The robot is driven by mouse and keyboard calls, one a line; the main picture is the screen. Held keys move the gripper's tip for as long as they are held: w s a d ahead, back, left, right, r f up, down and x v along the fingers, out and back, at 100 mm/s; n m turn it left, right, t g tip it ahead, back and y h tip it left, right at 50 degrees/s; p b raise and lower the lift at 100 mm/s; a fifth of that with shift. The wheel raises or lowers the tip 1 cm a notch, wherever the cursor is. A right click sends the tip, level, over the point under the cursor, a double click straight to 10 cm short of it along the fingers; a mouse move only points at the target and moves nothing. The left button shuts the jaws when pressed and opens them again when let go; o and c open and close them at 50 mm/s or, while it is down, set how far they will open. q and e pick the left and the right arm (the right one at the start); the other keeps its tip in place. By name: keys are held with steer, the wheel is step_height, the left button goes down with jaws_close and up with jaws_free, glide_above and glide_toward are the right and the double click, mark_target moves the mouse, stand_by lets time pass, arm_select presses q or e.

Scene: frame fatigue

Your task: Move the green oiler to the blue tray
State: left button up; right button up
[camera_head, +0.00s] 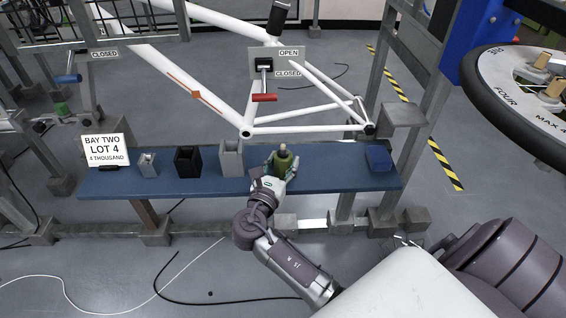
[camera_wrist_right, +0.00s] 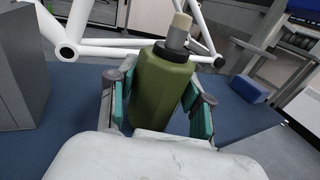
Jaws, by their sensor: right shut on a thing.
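The green oiler (camera_head: 283,162) stands upright at the blue bench, right of its middle. My right gripper (camera_head: 271,176) is shut on it. In the right wrist view the oiler (camera_wrist_right: 160,90) sits between the two teal-padded fingers of the gripper (camera_wrist_right: 158,110), its grey and tan nozzle pointing up. I cannot tell whether its base touches the bench. The blue tray (camera_head: 378,158) is at the right end of the bench, apart from the oiler; it also shows in the right wrist view (camera_wrist_right: 249,89). My left gripper is not in view.
The blue bench (camera_head: 215,184) also holds a grey box (camera_head: 231,158), a black box (camera_head: 188,162), a small grey box (camera_head: 148,165) and a sign (camera_head: 106,150), all left of the oiler. A white bicycle frame (camera_head: 247,115) hangs behind. The bench is clear between oiler and tray.

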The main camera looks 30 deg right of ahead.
steer(key=shift+f, duration=0.1)
steer(key=o, duration=1.2)
